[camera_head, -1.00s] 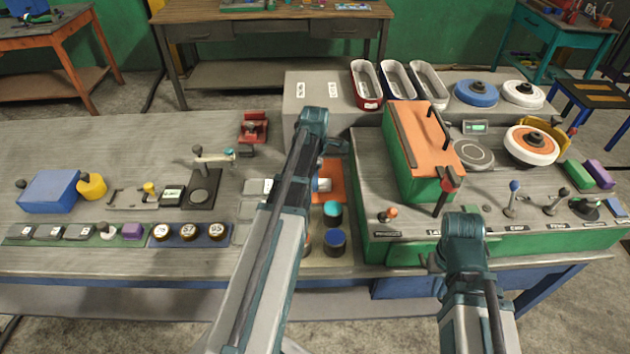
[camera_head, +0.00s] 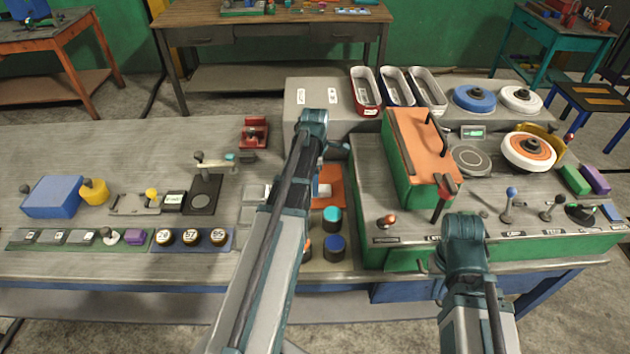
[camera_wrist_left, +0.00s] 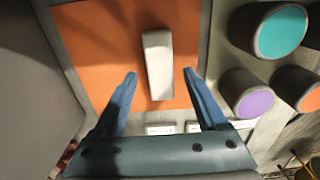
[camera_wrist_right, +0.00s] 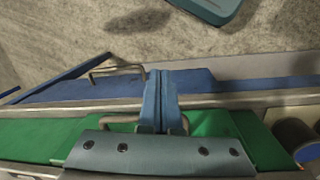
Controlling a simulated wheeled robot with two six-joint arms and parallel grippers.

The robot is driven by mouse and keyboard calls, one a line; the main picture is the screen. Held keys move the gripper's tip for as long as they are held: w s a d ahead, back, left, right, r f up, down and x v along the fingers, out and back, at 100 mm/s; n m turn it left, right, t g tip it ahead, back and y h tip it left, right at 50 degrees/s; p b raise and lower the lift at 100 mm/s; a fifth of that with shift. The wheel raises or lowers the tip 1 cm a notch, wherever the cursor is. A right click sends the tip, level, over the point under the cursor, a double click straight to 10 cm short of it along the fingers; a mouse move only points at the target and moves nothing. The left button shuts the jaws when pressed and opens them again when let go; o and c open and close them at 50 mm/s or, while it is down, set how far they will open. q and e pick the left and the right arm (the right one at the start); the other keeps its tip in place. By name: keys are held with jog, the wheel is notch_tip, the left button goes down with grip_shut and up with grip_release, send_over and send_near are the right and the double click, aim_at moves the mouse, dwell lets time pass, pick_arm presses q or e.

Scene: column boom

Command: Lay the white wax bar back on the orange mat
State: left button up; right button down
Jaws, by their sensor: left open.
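The white wax bar (camera_wrist_left: 158,62) lies on the orange mat (camera_wrist_left: 95,45) in the left wrist view, its long side running away from my wrist. My left gripper (camera_wrist_left: 160,73) is open, with one blue finger on each side of the bar and a visible gap to both. In the head view my left arm hides most of the gripper, and only part of the orange mat (camera_head: 331,178) shows beside it. My right gripper (camera_wrist_right: 160,75) is shut and empty, out in front of the green console's front edge.
Right of the mat stand round pots with teal (camera_wrist_left: 281,31), purple (camera_wrist_left: 254,102) and orange (camera_wrist_left: 310,99) tops. The green console with an orange-topped box (camera_head: 424,145) stands to the right. Open bench surface (camera_head: 110,150) lies to the left.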

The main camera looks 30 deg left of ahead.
pick_arm(q)
notch_tip(320, 180, up, 10)
jog(key=p, duration=0.9)
pick_arm(e)
notch_tip(320, 180, up, 10)
